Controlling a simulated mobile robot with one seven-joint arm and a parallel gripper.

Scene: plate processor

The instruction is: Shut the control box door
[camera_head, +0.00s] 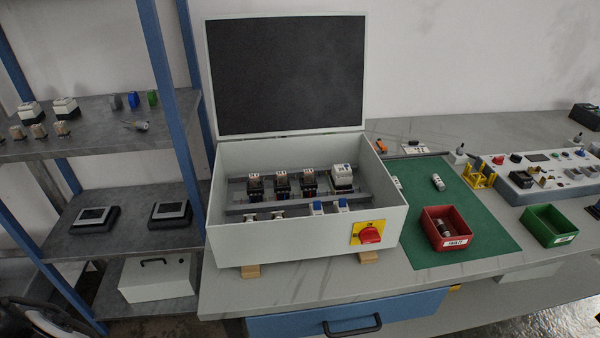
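The control box (300,243) is a light grey metal case on the workbench, raised on small wooden blocks. Its door (287,76) is a lid with a dark inner face and pale rim. The door is open and stands nearly upright, hinged along the box's back edge. Inside are several relays and modules on rails. A red rotary switch (369,235) on a yellow plate sits on the front face at right. My gripper is not in this view.
A shelf rack with blue posts (172,108) stands close to the box's left. Right of the box lie a green mat (470,225), a red bin (446,229), a green bin (548,226) and a control panel (550,172). A blue drawer (345,316) is below the bench.

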